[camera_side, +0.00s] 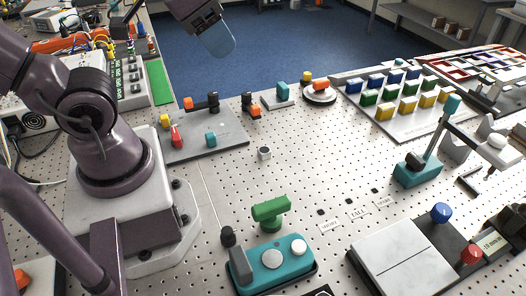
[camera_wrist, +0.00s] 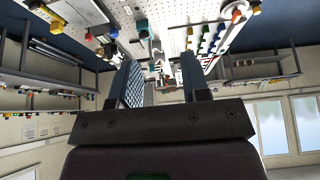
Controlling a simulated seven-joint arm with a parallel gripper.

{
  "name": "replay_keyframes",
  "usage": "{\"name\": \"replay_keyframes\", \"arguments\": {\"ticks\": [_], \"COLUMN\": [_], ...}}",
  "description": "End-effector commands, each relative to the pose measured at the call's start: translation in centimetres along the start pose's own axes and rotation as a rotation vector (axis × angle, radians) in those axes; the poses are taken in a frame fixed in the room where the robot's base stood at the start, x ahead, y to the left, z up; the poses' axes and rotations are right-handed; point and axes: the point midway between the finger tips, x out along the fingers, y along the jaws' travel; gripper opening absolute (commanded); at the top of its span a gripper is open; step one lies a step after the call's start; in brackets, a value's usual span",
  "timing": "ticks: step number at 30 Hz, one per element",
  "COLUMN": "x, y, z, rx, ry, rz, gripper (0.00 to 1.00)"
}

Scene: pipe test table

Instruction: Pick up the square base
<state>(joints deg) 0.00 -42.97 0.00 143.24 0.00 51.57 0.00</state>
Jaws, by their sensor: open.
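A small grey block with a dark opening on top (camera_side: 264,153) stands alone on the perforated table; it looks like the square base, but I cannot be sure. My gripper (camera_side: 222,42) is high at the top of the side view, far above the table and apart from everything. Only one bluish fingertip shows clearly there. In the wrist view both fingers of my gripper (camera_wrist: 163,72) are spread with nothing held between them. The wrist camera sees the table upside down at the top, and I cannot pick out the grey block there.
A grey plate (camera_side: 225,142) with orange, red and teal fittings lies behind the block. A green T-shaped part (camera_side: 270,211) stands behind a teal button box (camera_side: 275,262). A tray of coloured blocks (camera_side: 398,108) is at the right. The perforated table around the grey block is clear.

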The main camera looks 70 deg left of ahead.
Motion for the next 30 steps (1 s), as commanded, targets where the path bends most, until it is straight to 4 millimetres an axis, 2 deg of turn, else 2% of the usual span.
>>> {"name": "replay_keyframes", "arguments": {"ticks": [5,7,17,23,26,30], "x": [0.0,0.0,0.4,4.1,6.8,11.0], "y": [0.0,0.0,-0.1,-0.9,-1.7,-3.0], "z": [0.0,0.0,0.1,0.3,0.1,-0.1], "rx": [0.0,0.0,-0.004,-0.058,-0.153,-0.366], "ry": [0.0,0.0,-0.021,-0.201,-0.303,-0.418], "rz": [0.0,0.0,-0.002,0.003,0.004,-0.026], "gripper": [0.45,0.61,0.61,0.61,0.61,0.61]}}
